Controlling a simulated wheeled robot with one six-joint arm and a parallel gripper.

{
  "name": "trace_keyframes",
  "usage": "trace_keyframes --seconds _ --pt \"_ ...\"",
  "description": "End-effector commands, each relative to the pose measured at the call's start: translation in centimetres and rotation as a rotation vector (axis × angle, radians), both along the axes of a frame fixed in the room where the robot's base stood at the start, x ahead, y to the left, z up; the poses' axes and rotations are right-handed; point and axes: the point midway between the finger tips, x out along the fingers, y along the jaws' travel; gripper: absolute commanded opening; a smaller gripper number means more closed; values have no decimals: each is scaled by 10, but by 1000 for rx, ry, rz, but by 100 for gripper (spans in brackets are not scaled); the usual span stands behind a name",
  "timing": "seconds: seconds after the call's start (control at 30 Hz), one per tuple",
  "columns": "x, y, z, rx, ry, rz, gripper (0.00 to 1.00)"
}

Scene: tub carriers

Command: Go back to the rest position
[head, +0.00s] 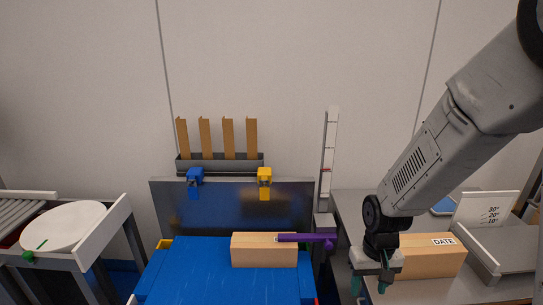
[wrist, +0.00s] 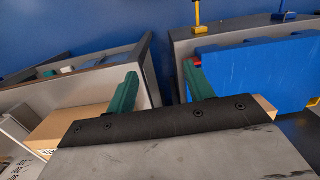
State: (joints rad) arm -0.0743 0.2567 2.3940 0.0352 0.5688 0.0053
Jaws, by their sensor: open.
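My gripper (head: 368,284) is at the right of the head view, pointing down in front of the left end of a tan box labelled DATE (head: 430,262). Its green fingers are apart and nothing shows between them. In the wrist view my gripper (wrist: 162,84) is also open and empty, with the gap between two work surfaces beyond it. The arm comes in from the upper right and hides part of the right-hand table. Whether a finger touches the DATE box, I cannot tell.
A tan box (head: 264,256) sits on the blue surface (head: 190,270), with a purple bar (head: 305,238) at its upper edge. A white round disc (head: 66,226) lies at the left. A number sign (head: 487,211) stands at the right. A tall post (head: 328,155) rises between the stations.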

Motion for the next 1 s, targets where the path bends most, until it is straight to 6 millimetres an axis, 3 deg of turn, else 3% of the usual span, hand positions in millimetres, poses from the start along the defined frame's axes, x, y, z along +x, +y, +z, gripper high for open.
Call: trace_keyframes --seconds 0.03,0.2,0.5,0.7,1.0 --pt "-12 -3 24 -1 15 0 52" --pt "-62 -11 89 -6 85 1 52" --pt "-145 -24 177 -17 89 -10 52" --pt "-176 -30 213 -18 -49 -24 52" --pt "-187 -32 238 -16 -191 -39 52"
